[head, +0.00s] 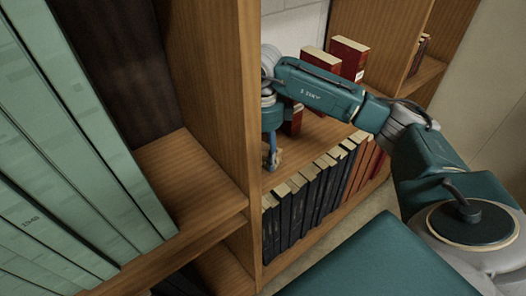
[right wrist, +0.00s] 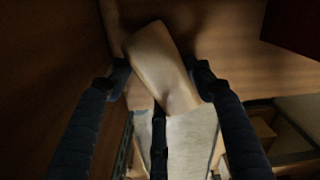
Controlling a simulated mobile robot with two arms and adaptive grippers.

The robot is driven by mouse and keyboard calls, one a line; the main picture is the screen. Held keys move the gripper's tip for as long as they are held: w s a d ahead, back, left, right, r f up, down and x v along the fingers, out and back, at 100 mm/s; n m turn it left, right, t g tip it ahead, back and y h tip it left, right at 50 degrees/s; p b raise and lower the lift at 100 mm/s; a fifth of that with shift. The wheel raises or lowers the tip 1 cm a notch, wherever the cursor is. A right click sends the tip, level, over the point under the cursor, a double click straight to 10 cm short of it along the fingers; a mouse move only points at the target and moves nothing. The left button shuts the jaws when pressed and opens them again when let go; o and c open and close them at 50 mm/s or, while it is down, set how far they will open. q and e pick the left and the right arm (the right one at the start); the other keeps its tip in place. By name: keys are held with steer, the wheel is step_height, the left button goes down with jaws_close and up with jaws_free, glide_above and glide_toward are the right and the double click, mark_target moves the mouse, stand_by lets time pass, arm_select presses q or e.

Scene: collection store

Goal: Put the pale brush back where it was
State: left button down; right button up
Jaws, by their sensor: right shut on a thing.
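The pale brush (right wrist: 163,70) is between the two dark fingers of my right gripper (right wrist: 160,74) in the right wrist view. Its cream upper part is slanted, and a wide greyish-white part (right wrist: 192,135) shows below it; I cannot tell whether that is also the brush. In the head view my right gripper (head: 271,158) points down at the shelf beside the wooden upright, with a small pale brown bit at its tips. It is shut on the brush. Whether the brush touches the shelf is hidden. My left gripper is not in view.
A wooden upright (head: 232,110) stands close to the left of the gripper. Red books (head: 348,58) stand on the shelf behind my right arm. A row of dark books (head: 300,205) fills the shelf below. Large green volumes (head: 60,150) stand at the left.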

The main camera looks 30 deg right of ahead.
steer(key=shift+f, duration=0.1)
steer(key=shift+f, duration=0.15)
steer(key=o, duration=1.1)
steer(key=shift+r, duration=0.2)
